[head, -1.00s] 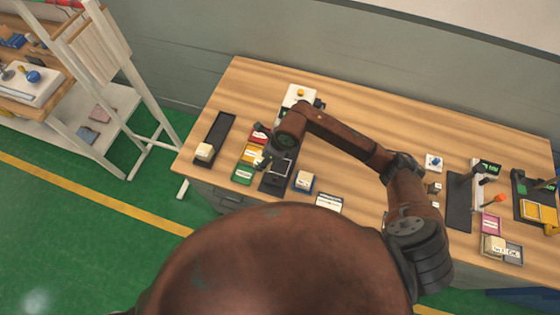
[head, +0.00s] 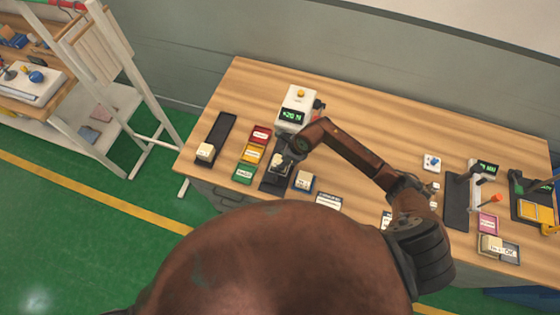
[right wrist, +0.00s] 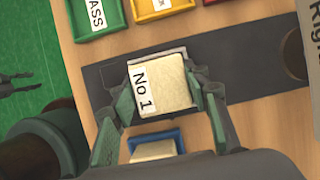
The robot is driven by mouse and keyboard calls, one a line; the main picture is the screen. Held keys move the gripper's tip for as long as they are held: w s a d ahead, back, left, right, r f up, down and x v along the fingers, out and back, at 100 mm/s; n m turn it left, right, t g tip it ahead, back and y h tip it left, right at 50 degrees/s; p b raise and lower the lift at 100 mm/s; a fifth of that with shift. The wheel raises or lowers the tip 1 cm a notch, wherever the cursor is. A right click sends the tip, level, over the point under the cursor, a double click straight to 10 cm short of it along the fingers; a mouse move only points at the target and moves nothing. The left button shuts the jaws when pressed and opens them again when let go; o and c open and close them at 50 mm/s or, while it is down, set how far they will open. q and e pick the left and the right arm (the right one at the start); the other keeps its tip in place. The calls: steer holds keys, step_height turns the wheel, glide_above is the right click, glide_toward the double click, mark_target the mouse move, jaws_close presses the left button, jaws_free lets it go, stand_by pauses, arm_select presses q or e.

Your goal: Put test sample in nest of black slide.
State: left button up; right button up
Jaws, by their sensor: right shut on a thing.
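The test sample, a cream block (right wrist: 171,84) with a "No 1" label, is between the fingers of my right gripper (right wrist: 166,98) in the right wrist view. The gripper is shut on it. It is at the pale-framed nest of the black slide (right wrist: 240,76), with the frame showing along its upper edge. I cannot tell whether it rests in the nest or is just above it. In the head view the block (head: 281,160) is partly hidden by my right gripper (head: 282,157), over the black slide (head: 271,184). A small dark pronged shape at the wrist view's left edge may be my left gripper.
Red, yellow and green trays (head: 252,154) stand left of the slide. A blue tray with a cream block (head: 304,181) is close on its right. A scale (head: 295,108) stands behind. A black tray (head: 217,137) with another block is farther left.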

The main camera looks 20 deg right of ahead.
steer(key=o, duration=0.8)
steer(key=shift+f, duration=0.1)
steer(key=shift+d+r, duration=0.1)
steer(key=shift+r, duration=0.3)
steer(key=b+v, duration=0.1)
steer(key=v, duration=1)
steer(key=shift+s+d+r, duration=0.1)
steer(key=shift+s+r, duration=0.1)
